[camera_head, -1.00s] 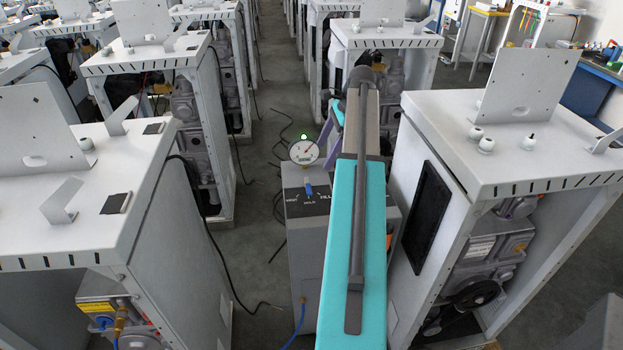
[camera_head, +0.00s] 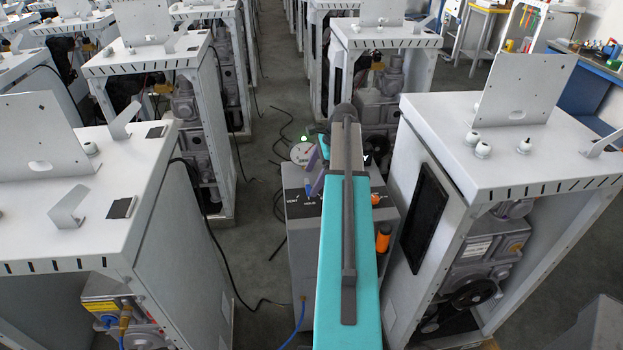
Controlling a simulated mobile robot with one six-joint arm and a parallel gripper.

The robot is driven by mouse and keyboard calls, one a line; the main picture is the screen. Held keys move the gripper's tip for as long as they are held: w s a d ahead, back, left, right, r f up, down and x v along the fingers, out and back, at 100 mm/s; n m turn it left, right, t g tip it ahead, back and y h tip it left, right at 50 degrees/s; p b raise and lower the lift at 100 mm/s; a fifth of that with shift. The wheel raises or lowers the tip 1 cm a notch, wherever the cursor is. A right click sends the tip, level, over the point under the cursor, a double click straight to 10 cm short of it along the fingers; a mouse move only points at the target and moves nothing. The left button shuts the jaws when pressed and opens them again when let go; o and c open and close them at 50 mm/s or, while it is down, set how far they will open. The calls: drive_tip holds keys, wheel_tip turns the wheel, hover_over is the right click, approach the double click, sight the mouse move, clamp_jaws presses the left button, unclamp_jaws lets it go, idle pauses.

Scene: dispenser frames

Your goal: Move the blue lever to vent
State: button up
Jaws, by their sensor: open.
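The blue lever (camera_head: 309,186) stands on the dark top panel of a grey box-shaped unit (camera_head: 303,240) in the middle of the view. White labels show beside it; "VENT" is at the left, "HOLD" lies below the lever, and the right part is hidden by my arm. The lever looks near the middle, over "HOLD". A round white gauge (camera_head: 300,153) with a green light stands behind it, partly covered.
My teal arm covers the unit's right part. An orange and black cylinder (camera_head: 383,238) shows right of the arm. White cabinets stand close on the left (camera_head: 150,190) and right (camera_head: 450,120). A blue hose (camera_head: 297,322) and black cables (camera_head: 232,275) lie on the floor.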

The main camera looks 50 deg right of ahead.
drive_tip(key=shift+x, duration=0.95)
drive_tip(key=shift+r, duration=0.1)
drive_tip(key=c, duration=1.5)
